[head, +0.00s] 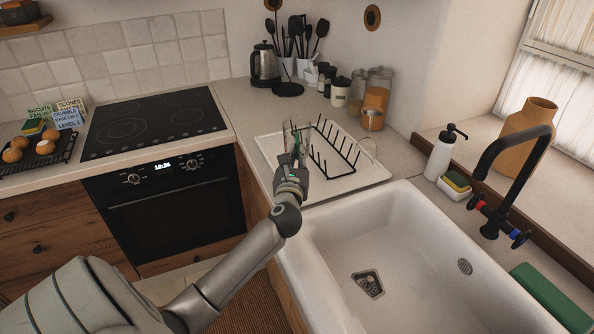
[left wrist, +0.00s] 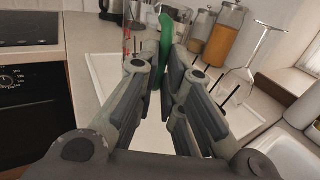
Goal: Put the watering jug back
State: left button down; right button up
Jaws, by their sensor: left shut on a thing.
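The watering jug is a clear vessel with a green handle (head: 297,146), seen at the left side of the white drying tray (head: 268,150). My left gripper (head: 295,163) is shut on the green handle, with the jug just beyond its fingers. In the left wrist view the green handle (left wrist: 165,45) stands upright between the fingertips of my left gripper (left wrist: 162,78). Part of the clear body shows to its left, and the fingers hide the lower part. I cannot tell whether the jug touches the tray. My right gripper is not in view.
A black rack (head: 338,148) with upright prongs stands on the tray. Jars (head: 377,88), a mug (head: 340,92) and a kettle (head: 264,64) stand behind. The hob (head: 152,120) is left; the white sink (head: 410,250) and black tap (head: 497,165) are right. Counter between hob and tray is clear.

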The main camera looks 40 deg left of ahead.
pick_arm(q)
jog(key=w+f, duration=0.1)
jog(key=w+a+f, duration=0.1)
jog(key=f, duration=0.1)
jog(key=a+f+b, duration=0.1)
jog(key=shift+w+f, duration=0.35)
jog(key=shift+w, duration=0.05)
jog(key=shift+w+a+f, duration=0.1)
jog(key=shift+f, duration=1.55)
jog(key=shift+f+b, duration=0.2)
jog(key=shift+b, duration=0.1)
jog(key=c, duration=1.5)
grip_release()
jog(key=shift+c, duration=0.2)
jog(key=shift+r, duration=0.1)
